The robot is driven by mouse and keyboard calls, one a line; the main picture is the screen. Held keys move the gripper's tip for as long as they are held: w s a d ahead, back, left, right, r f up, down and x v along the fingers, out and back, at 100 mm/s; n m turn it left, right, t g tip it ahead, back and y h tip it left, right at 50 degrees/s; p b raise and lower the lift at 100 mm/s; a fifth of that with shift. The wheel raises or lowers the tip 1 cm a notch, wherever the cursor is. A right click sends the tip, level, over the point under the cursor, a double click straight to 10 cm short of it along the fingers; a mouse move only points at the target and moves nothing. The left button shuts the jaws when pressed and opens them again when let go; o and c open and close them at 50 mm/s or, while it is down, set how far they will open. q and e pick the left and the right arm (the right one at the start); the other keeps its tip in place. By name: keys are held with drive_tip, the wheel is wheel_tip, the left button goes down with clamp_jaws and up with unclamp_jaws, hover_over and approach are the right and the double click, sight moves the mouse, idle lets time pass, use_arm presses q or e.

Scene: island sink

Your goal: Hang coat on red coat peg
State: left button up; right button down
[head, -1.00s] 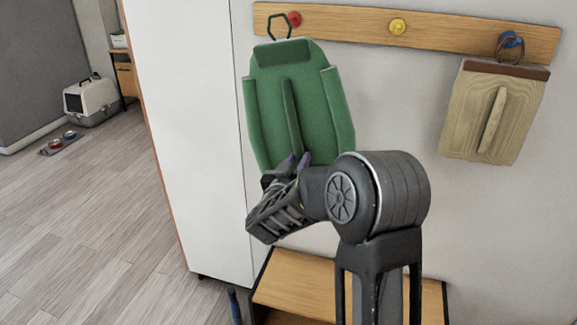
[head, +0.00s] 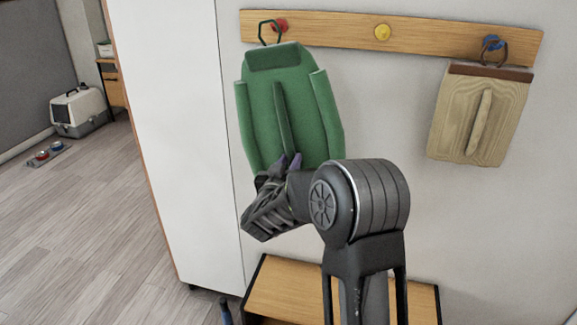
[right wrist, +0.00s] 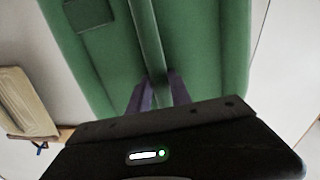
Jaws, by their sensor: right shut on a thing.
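The green coat (head: 300,100) is upright against the wall at the left end of the peg rail, with a dark green loop (head: 268,30) at its top. The red coat peg (head: 280,26) shows beside the loop's right side; I cannot tell whether the loop is around it. My right gripper (head: 291,163) is shut on the ridge down the coat's front, near its lower part. In the right wrist view the purple fingertips (right wrist: 155,92) pinch this ridge, and the coat (right wrist: 205,50) fills most of the picture. My left gripper is not in view.
The wooden rail (head: 330,32) also carries a yellow peg (head: 382,32) and a blue peg (head: 494,42), where a tan coat (head: 480,115) hangs. A white cabinet (head: 180,130) stands close on the left. A wooden bench (head: 285,290) is below.

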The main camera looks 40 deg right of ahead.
drive_tip(key=shift+f+b+x, duration=0.15)
drive_tip(key=shift+b+x, duration=0.1)
drive_tip(key=shift+x, duration=1.15)
drive_tip(key=shift+f+b+x, duration=0.1)
drive_tip(key=shift+b+x, duration=0.15)
drive_tip(key=shift+x, duration=1.1)
drive_tip(key=shift+w+d+f+b, duration=0.35)
drive_tip(key=shift+d+f, duration=0.05)
drive_tip(key=shift+d, duration=0.25)
drive_tip(key=c, duration=1.2)
unclamp_jaws()
drive_tip(key=shift+o, duration=0.5)
drive_tip(key=shift+f, duration=0.15)
drive_tip(key=shift+a, duration=0.15)
